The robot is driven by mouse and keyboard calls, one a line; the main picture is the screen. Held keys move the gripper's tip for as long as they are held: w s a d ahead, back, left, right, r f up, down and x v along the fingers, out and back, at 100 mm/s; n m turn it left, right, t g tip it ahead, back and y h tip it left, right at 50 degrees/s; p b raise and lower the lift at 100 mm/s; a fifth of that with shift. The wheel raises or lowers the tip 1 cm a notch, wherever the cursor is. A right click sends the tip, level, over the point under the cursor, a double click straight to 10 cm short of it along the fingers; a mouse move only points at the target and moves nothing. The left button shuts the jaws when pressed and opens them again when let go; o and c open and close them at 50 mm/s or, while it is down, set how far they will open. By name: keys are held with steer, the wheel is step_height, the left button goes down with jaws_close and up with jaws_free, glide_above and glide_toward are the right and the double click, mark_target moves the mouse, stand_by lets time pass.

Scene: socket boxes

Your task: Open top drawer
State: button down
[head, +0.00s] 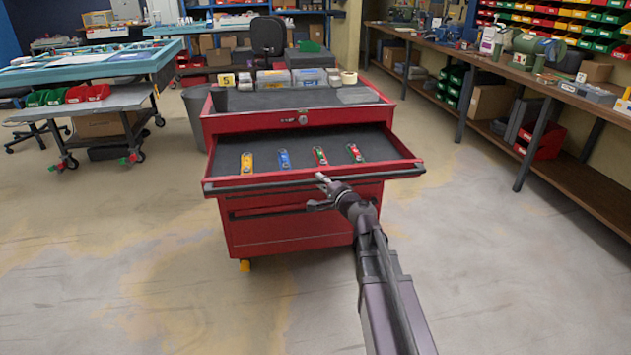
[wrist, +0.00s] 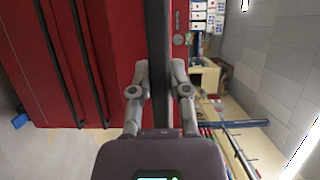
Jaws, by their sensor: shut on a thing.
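The top drawer (head: 215,175) of the red tool cabinet (head: 290,236) stands well out toward me. Its dark inside holds a row of several small coloured items, yellow (head: 247,162), blue (head: 284,158) and others with red and green. A dark handle bar (head: 250,188) runs along the drawer's front edge. My gripper (head: 320,190) is at this bar, right of its middle. In the wrist view my gripper (wrist: 159,72) has one finger on each side of the dark handle bar (wrist: 157,30), closed on it. The fingertips are partly hidden against the bar.
Boxes and a tape roll (head: 349,78) stand on the cabinet top. A grey bin (head: 195,110) is left of the cabinet. A long workbench (head: 480,68) runs along the right, and a blue table (head: 90,62) stands at the left. The floor in front is clear.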

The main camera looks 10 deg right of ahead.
steer(key=shift+s, duration=0.15)
steer(key=c, duration=0.7)
jaws_free()
steer(key=shift+d, duration=0.1)
steer(key=shift+o, duration=0.6)
steer(key=v, duration=0.7)
steer(key=shift+s, duration=0.25)
